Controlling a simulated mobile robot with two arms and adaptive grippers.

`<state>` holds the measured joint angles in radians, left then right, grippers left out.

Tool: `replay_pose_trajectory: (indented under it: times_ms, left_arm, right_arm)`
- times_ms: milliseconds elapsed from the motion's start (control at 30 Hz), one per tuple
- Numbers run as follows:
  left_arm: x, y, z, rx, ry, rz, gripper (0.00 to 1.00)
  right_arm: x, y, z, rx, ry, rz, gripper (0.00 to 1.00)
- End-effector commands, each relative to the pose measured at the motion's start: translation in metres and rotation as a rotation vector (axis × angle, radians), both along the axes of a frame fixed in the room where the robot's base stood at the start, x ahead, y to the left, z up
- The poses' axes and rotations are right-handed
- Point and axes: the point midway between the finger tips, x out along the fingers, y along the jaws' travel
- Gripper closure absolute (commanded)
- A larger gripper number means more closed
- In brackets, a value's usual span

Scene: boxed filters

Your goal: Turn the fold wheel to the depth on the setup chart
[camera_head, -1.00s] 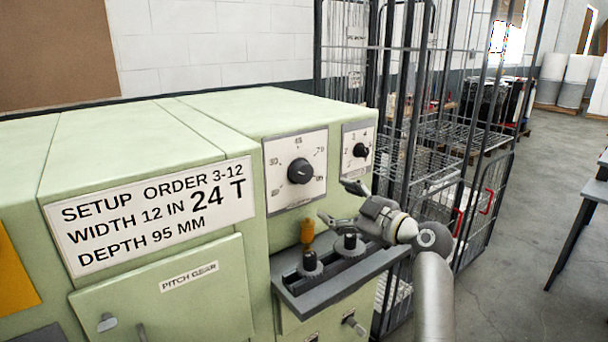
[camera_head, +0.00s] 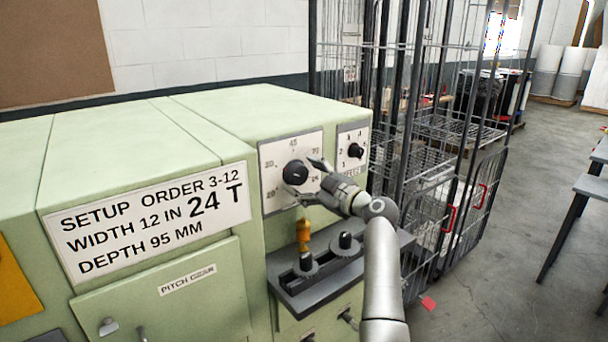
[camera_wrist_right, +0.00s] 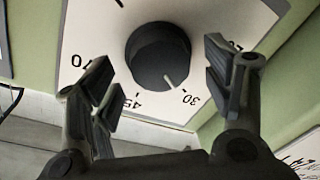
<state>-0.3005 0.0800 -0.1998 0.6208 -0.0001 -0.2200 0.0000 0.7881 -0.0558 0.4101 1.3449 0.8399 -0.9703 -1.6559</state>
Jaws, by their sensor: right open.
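The setup chart (camera_head: 150,222) on the green machine reads "SETUP ORDER 3-12, WIDTH 12 IN, 24 T, DEPTH 95 MM". The large black wheel (camera_head: 295,172) sits on a white dial plate numbered around it. It also shows in the right wrist view (camera_wrist_right: 158,57), where its white pointer line lies near 30, slightly toward 45. My right gripper (camera_head: 309,181) is open in front of this wheel. In the right wrist view its fingers (camera_wrist_right: 158,62) stand either side of the wheel; contact cannot be told. My left gripper is not in view.
A smaller black knob (camera_head: 355,151) is on a plate to the right. Below, a grey ledge (camera_head: 325,285) carries two black knobs and an orange-handled part (camera_head: 303,232). Wire cage trolleys (camera_head: 440,170) stand right of the machine. Open floor lies farther right.

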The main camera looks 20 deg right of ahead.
Motion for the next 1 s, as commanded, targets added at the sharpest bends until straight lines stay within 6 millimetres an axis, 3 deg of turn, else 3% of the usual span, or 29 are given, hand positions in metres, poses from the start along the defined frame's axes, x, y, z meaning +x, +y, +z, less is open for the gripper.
replay_pose_trajectory:
  times_ms: [467,800,1000]
  left_arm:
    - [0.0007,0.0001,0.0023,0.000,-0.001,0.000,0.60]
    - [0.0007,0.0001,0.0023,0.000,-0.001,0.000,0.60]
    - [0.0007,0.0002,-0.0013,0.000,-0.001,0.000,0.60]
  right_arm:
    - [0.0074,0.0038,-0.0001,-0.001,0.000,0.000,0.28]
    - [0.0071,0.0039,-0.0002,-0.001,0.000,0.001,0.72]
    - [0.0071,0.0037,-0.0018,0.007,0.004,0.001,0.73]
